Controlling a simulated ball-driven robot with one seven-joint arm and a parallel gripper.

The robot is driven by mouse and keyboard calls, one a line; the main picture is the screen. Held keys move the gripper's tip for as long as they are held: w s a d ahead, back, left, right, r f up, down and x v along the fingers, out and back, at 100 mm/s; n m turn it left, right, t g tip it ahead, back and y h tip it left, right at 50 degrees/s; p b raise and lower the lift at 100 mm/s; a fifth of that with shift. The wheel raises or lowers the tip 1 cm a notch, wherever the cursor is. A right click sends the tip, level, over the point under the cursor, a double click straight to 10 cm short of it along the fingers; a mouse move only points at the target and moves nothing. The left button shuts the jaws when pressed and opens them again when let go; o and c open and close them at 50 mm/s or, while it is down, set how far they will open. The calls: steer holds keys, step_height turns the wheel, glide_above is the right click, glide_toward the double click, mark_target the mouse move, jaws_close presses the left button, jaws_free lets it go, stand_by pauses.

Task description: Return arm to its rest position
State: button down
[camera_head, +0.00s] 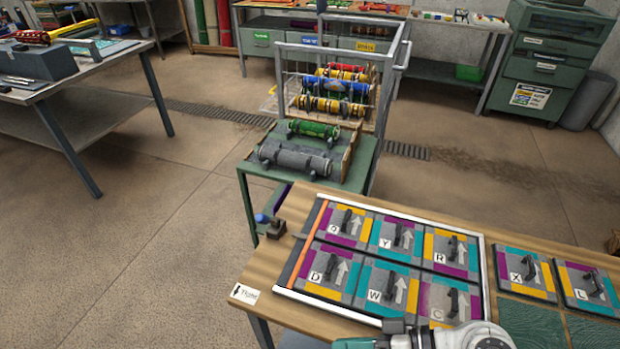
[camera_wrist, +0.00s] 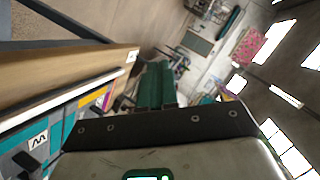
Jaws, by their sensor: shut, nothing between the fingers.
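My gripper (camera_wrist: 157,68) shows in the wrist view as two green fingers side by side, shut and empty, beyond a dark bar and my grey wrist housing. In the head view only part of my arm shows, grey and white with a green part, at the bottom edge over the near side of the wooden table (camera_head: 262,268). A framed board of lettered tiles (camera_head: 335,229) lies on that table, just beyond my arm. In the wrist view the table edge (camera_wrist: 100,62) and some tiles (camera_wrist: 40,140) are at the left.
A metal workbench (camera_head: 95,85) is at the left. A green cabinet (camera_head: 550,60) stands at the back right. The brown floor (camera_head: 150,230) at left is clear.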

steer(key=s+d+f+m+h, duration=0.3)
steer(key=s+d+f+h, duration=0.45)
steer(key=d+f, duration=0.2)
steer(key=s+d+m+h, duration=0.1)
steer(key=s+d+h, duration=0.2)
steer(key=d, duration=0.2)
steer(key=s+d+m+g+h, duration=0.1)
steer(key=s+d+h, duration=0.2)
steer(key=d, duration=0.3)
steer(key=shift+s, duration=0.45)
